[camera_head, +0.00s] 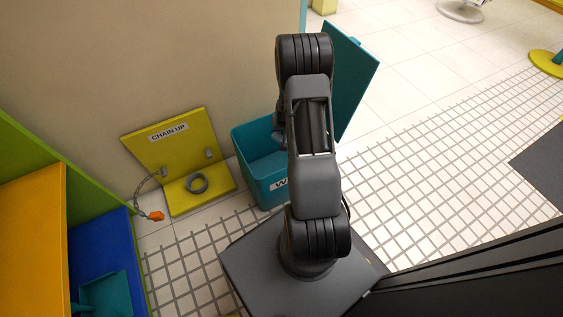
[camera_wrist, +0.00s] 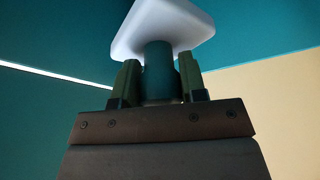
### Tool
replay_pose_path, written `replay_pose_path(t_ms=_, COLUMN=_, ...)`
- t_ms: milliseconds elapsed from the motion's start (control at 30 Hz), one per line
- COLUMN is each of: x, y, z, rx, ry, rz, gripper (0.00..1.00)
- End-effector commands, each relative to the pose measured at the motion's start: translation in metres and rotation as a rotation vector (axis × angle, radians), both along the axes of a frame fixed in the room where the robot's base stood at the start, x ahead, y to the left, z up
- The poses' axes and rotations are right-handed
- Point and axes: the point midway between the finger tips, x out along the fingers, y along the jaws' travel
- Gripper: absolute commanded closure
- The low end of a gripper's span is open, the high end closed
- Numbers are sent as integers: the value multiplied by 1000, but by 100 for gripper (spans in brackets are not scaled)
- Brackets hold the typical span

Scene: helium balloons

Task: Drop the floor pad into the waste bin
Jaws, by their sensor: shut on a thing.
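The floor pad (camera_wrist: 165,25) shows in the wrist view as a white rounded square plate on a short dark teal stem (camera_wrist: 158,72). My gripper (camera_wrist: 159,75) is shut on the stem, with one green-tipped finger on each side. The teal waste bin (camera_head: 267,180) stands on the floor in the head view, left of and partly behind my arm. Its top is open and its label is mostly covered. A teal panel (camera_head: 352,80), seemingly its raised lid, leans behind my arm. My arm hides the pad and most of my gripper in the head view.
A blue unit (camera_head: 98,245) holding a teal scoop-like object (camera_head: 106,293) is at lower left. Tiled floor at right is largely clear.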

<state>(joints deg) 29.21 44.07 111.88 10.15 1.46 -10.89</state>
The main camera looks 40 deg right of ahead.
Motion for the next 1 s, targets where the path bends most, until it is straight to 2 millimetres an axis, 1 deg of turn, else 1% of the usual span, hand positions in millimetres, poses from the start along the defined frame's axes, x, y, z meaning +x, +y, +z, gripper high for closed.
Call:
replay_pose_path(t_ms=67, x=0, y=0, z=1, rx=0, ry=0, rz=0, gripper=83)
replay_pose_path(t_ms=100, x=0, y=0, z=1, rx=0, ry=0, rz=0, gripper=59)
replay_pose_path(t_ms=400, x=0, y=0, z=1, rx=0, ry=0, rz=0, gripper=32)
replay_pose_path(t_ms=633, x=0, y=0, z=1, rx=0, ry=1, rz=0, gripper=32)
replay_pose_path(t_ms=733, x=-2, y=1, z=8, rx=0, ry=0, rz=0, gripper=32)
replay_pose_path(t_ms=867, x=-8, y=4, z=28, rx=0, ry=-1, rz=0, gripper=32)
replay_pose_path(t_ms=1000, x=-18, y=10, z=57, rx=-1, ry=-2, rz=1, gripper=32)
